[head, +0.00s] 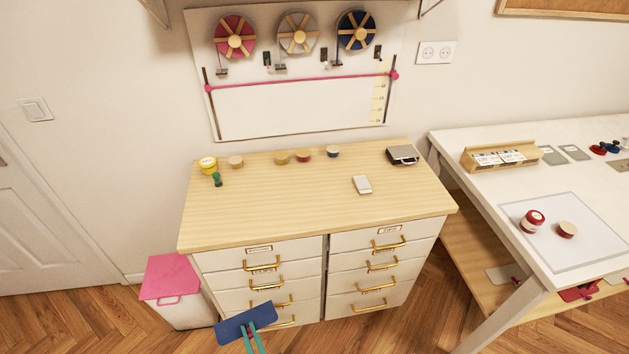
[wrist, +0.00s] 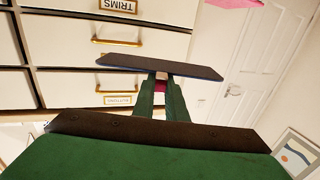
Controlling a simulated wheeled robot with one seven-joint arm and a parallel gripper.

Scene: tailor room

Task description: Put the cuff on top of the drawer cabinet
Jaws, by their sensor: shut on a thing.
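The cuff (head: 246,322) appears to be the flat, dark blue strip with rounded corners in front of the cabinet's lower left drawers. It also shows in the wrist view (wrist: 160,66). My gripper (head: 252,332) has two green fingers and is shut on the strip near its middle, holding it in the air. A small magenta patch shows between the fingers in the wrist view. The drawer cabinet (head: 300,210) has a light wood top and two columns of white drawers with brass handles. The cuff is lower than the top in the head view.
Along the top's back stand a yellow tin (head: 208,163), several small round pieces and a dark box (head: 403,155). A white block (head: 362,185) lies right of centre. The front left of the top is clear. A pink-lidded bin (head: 170,278) stands left, a white table (head: 530,180) right.

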